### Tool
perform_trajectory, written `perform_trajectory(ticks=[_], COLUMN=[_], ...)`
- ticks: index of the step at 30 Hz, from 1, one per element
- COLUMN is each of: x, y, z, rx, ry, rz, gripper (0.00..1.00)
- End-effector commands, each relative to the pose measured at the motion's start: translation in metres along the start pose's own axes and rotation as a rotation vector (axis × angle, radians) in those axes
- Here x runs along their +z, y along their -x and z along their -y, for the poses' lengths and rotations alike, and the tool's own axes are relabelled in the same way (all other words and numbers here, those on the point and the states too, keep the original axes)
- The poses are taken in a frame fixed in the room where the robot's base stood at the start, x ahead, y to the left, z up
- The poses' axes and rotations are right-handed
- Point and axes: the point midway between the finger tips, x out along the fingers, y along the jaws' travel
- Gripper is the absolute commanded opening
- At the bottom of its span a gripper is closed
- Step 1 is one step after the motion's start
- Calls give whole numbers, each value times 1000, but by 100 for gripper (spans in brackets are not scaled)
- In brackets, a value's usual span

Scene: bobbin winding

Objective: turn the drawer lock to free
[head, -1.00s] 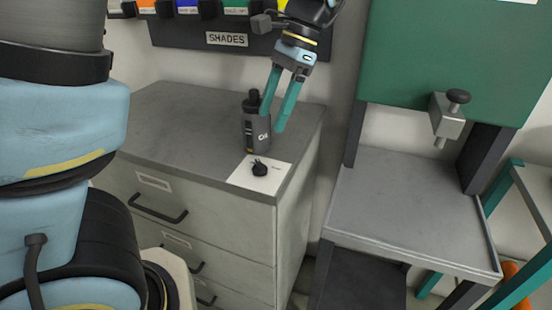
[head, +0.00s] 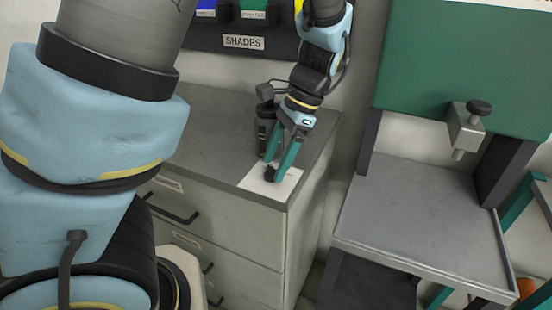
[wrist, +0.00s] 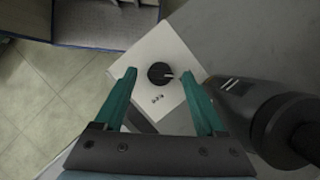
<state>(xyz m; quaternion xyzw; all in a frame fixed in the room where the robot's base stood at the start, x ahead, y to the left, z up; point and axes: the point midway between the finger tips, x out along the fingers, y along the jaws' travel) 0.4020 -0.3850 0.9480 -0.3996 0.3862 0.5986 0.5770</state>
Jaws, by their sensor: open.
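The drawer lock is a small black knob (wrist: 161,74) on a white plate (wrist: 165,45) at the front corner of the grey cabinet top. In the head view the knob (head: 270,173) is partly covered by my fingers. My gripper (head: 276,170) points down at it with its teal fingers. In the wrist view my gripper (wrist: 165,100) is open, with a finger on each side of the knob and the knob just beyond the tips' line. A light pointer mark on the knob points to the right. Whether the fingers touch it cannot be told.
The drawer cabinet (head: 240,230) has black handles. A grey metal tray stand (head: 425,215) with a clamp (head: 466,128) stands to the right.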

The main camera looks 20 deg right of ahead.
Motion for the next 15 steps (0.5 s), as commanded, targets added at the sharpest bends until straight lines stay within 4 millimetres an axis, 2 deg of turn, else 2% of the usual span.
perform_trajectory(ticks=[8, 15], x=[0, 0], y=[-2, -2], z=[0, 0], rx=[0, 0], ry=[0, 0], rz=[0, 0], gripper=[72, 48])
